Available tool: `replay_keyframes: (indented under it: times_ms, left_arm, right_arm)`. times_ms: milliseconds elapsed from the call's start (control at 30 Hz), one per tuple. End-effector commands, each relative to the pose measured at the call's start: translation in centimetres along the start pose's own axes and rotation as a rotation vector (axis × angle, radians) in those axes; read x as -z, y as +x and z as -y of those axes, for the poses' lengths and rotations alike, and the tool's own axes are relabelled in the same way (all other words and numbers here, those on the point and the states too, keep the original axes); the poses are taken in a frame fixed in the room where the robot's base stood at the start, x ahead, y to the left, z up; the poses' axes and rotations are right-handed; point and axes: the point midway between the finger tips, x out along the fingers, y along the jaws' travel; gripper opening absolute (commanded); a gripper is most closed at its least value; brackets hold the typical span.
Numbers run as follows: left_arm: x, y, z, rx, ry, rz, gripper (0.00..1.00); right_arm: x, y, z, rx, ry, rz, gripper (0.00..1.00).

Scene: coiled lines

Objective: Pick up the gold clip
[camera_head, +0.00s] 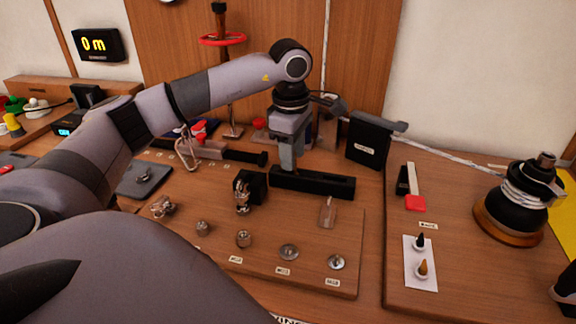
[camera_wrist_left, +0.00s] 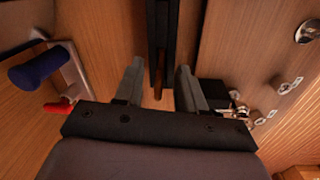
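My left gripper (camera_head: 287,172) points down at a long black slotted block (camera_head: 325,186) on the wooden board. In the left wrist view my left gripper (camera_wrist_left: 160,92) is open, with one finger on each side and a gap between. The black block (camera_wrist_left: 153,40) shows beyond the fingertips, with a narrow brown-gold piece (camera_wrist_left: 158,75) at its near end, between the fingers. It may be the gold clip, but I cannot tell for sure. The head view does not show the clip clearly.
A black cube block (camera_head: 250,186) with a metal fitting stands left of the slotted block. Several small metal parts line the board's front, including a round disc (camera_head: 289,252). A black box (camera_head: 370,139) stands behind. A rope-wound black drum (camera_head: 522,205) is at right.

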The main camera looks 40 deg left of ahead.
Motion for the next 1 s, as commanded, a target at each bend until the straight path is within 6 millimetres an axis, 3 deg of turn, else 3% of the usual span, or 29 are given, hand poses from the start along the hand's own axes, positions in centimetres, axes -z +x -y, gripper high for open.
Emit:
replay_keyframes:
  times_ms: [33,133,667,867,1000]
  left_arm:
    - [0.0,0.0,0.0,0.000,0.000,0.000,0.33]
    - [0.0,0.0,0.0,0.000,0.000,0.000,0.01]
    - [0.0,-1.1,-0.1,-0.002,0.000,0.002,0.00]
    - [-0.1,-4.1,-0.4,-0.004,-0.001,0.003,0.00]
    - [-0.1,-7.4,-0.7,-0.005,0.000,0.003,0.00]
  right_arm:
    - [0.0,0.0,0.0,0.000,0.000,0.000,0.43]
    - [0.0,0.0,0.0,0.000,0.000,-0.001,0.43]
    - [0.1,0.0,0.0,0.000,0.000,-0.003,0.43]
    - [0.2,0.0,0.0,0.000,0.000,-0.004,0.43]
    - [0.4,-0.1,0.0,0.000,0.000,-0.004,0.43]
